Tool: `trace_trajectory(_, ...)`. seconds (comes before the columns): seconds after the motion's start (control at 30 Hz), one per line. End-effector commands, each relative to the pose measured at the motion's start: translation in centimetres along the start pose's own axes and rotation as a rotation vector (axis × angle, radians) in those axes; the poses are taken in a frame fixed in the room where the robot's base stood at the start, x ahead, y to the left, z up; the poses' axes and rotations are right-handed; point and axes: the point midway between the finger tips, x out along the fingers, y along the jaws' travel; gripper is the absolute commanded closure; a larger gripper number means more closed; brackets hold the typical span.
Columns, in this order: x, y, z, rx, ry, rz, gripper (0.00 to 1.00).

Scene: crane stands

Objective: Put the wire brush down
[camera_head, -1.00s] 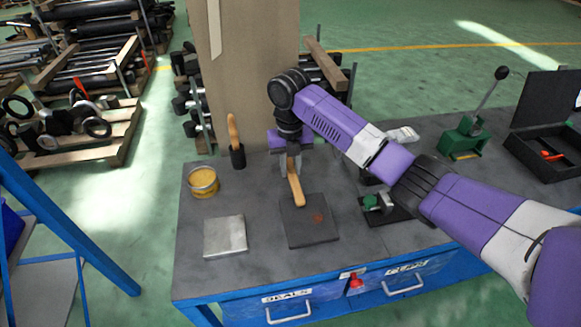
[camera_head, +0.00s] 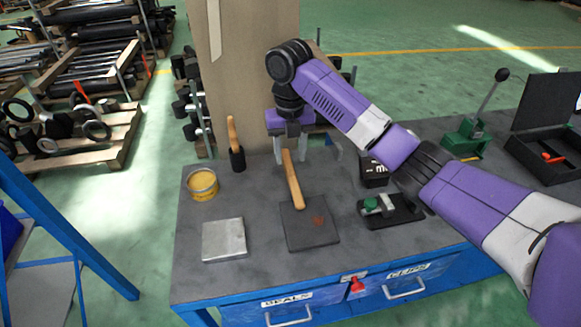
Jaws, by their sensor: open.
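The wire brush, seen as a wooden-handled tool (camera_head: 293,183), lies on the workbench with its near end at the back edge of a dark square plate (camera_head: 310,235). The plate has a reddish-brown spot. The brush's bristles cannot be made out. My gripper (camera_head: 307,150) is open and empty above and behind the handle, with its fingers spread apart. The handle's far end overlaps the left finger in the picture, and I cannot tell whether they touch.
A yellow-filled tin (camera_head: 202,185), a black holder with another wooden handle (camera_head: 237,158) and a bare metal plate (camera_head: 224,240) stand on the left. A green-knobbed fixture (camera_head: 388,209), a green lever tool (camera_head: 466,138) and an open black case (camera_head: 545,150) are on the right.

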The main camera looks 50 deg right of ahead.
Motion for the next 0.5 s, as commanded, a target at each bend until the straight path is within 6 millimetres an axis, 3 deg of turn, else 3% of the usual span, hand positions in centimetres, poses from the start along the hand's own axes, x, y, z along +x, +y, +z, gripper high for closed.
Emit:
trace_trajectory(0.1,-2.7,-0.1,0.1,-0.001,-0.005,-0.004,0.55)
trace_trajectory(0.2,-4.1,-0.1,0.1,-0.001,-0.004,-0.004,0.55)
trace_trajectory(0.5,-5.7,0.0,0.0,0.000,0.000,-0.001,0.55)
